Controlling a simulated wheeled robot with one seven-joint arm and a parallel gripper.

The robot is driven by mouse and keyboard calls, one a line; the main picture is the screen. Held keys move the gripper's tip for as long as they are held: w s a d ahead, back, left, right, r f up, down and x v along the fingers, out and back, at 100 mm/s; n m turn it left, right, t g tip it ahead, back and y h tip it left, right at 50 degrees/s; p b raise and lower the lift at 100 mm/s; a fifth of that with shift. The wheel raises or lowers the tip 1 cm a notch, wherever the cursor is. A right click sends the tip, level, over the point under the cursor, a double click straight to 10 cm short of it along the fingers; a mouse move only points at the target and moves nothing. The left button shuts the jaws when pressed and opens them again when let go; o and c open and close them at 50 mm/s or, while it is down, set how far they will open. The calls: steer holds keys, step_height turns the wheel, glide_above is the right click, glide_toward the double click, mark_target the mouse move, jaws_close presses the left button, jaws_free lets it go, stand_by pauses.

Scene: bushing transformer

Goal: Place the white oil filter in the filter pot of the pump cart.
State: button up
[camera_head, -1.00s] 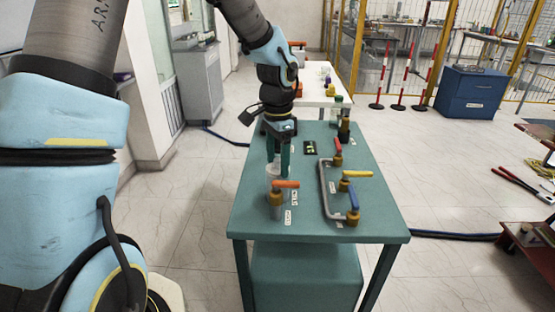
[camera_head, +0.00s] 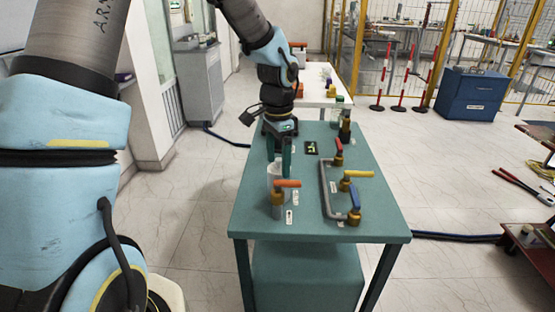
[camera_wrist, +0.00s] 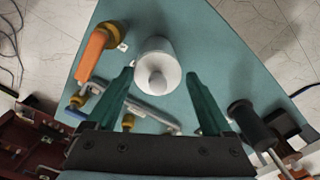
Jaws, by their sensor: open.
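A white cylinder (camera_head: 273,176) stands upright on the green cart top (camera_head: 310,228), just behind the valve with the orange handle. In the wrist view the white cylinder (camera_wrist: 154,52) has a pale round rim and a smaller round part, knob or opening, at its middle. I cannot tell whether it is the filter alone, the pot, or the filter inside the pot. My gripper (camera_head: 279,167) points down over it with green fingers. In the wrist view my gripper (camera_wrist: 160,75) is open, with one fingertip on each side of the cylinder and visible gaps between.
The orange-handled valve (camera_head: 285,185) stands close in front of the cylinder. A bent pipe with yellow and blue handles (camera_head: 354,197) is to its right. A dark-topped fitting (camera_head: 345,125) stands at the cart's back. The cart's front strip is clear.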

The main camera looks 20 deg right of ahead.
steer(key=shift+s+f+p, duration=0.25)
steer(key=shift+s+p, duration=0.05)
steer(key=shift+p, duration=0.05)
step_height(320, 180, up, 13)
steer(key=b, duration=0.2)
steer(key=s+a+f+n, duration=0.1)
steer(key=a+f+n, duration=0.2)
steer(key=a, duration=0.7)
steer(key=s+a+f+n+t, duration=0.1)
steer(key=a+f+n, duration=0.2)
steer(key=a+n, duration=0.4)
steer(key=s+a+f+n, duration=0.1)
steer(key=a+f+n, duration=0.2)
steer(key=a, duration=1)
steer(key=n, duration=0.2)
steer(key=shift+s+f+n, duration=0.3)
steer(key=shift+s, duration=0.05)
